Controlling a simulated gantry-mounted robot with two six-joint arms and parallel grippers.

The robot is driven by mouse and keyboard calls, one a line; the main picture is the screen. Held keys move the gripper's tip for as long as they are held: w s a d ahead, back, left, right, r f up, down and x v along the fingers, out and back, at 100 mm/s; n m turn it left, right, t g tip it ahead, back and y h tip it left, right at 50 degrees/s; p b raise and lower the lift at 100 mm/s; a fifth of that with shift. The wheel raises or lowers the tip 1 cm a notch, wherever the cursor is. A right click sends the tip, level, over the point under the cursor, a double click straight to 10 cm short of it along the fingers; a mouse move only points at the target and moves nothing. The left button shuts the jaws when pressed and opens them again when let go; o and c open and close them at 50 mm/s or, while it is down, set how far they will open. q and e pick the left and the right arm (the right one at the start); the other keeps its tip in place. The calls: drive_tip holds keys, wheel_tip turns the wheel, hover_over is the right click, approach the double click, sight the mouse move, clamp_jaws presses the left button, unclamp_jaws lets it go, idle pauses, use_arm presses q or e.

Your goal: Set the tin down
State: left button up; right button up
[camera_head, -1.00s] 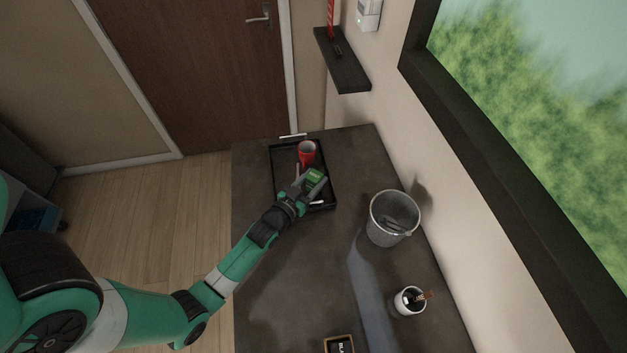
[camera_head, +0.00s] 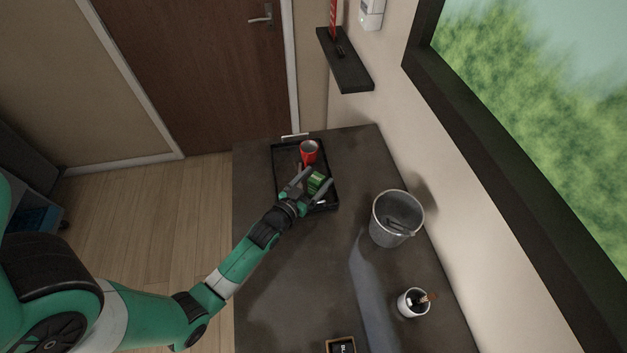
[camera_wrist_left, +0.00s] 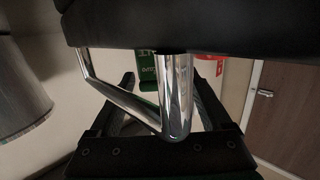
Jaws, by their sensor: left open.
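The green tin (camera_head: 316,183) is in the black tray (camera_head: 275,172) at the far end of the counter, behind the tray's near handle. My left gripper (camera_head: 308,179) is open, with its fingers spread to either side of the tin. In the left wrist view the green tin (camera_wrist_left: 148,76) shows beyond a chrome tray handle (camera_wrist_left: 176,95), with part of it hidden. A red cup (camera_head: 309,153) stands in the tray just beyond the tin. My right gripper is not in view.
A metal bucket (camera_head: 396,219) stands to the right of the tray near the wall. A white cup holding items (camera_head: 413,303) and a dark framed sign (camera_head: 341,345) are nearer. The counter's left middle is clear.

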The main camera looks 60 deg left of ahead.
use_arm(q)
drive_tip(key=shift+s+f+g, duration=0.25)
drive_tip(key=shift+f+g, duration=0.05)
drive_tip(key=shift+f, duration=0.7)
drive_tip(key=shift+s+d+r+p, duration=0.25)
drive_tip(key=shift+d+r+p, duration=0.05)
drive_tip(key=shift+r+p, duration=0.45)
drive_tip(key=v, duration=1.1)
drive_tip(key=shift+r, duration=0.1)
drive_tip(key=shift+w+r, duration=0.1)
drive_tip(key=shift+a, duration=0.1)
